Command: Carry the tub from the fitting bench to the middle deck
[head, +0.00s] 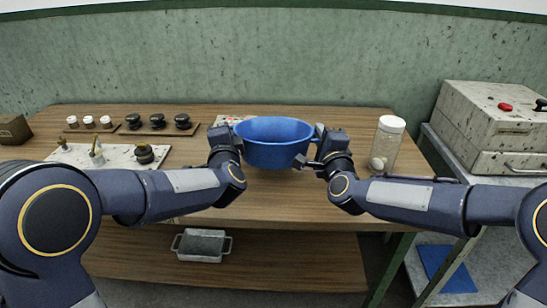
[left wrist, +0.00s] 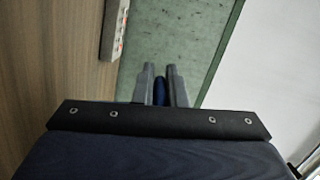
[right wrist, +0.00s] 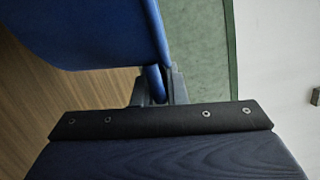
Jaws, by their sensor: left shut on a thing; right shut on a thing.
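The blue tub (head: 273,150) is upright between my two grippers, over the wooden fitting bench (head: 290,205). My left gripper (head: 236,140) is shut on the tub's left side; the left wrist view shows a small blue piece (left wrist: 160,90) between its fingers. My right gripper (head: 312,145) is shut on the tub's right side; in the right wrist view the blue handle (right wrist: 155,82) sits between its fingers and the tub wall (right wrist: 95,30) is beside it. I cannot tell for sure whether the tub's bottom touches the bench.
A clear jar with a white lid (head: 387,143) stands right of my right gripper. A white board with fittings (head: 110,156) and trays of black knobs (head: 157,127) lie at left. A metal box with a red button (head: 495,125) stands far right. A metal tray (head: 202,245) sits on the lower shelf.

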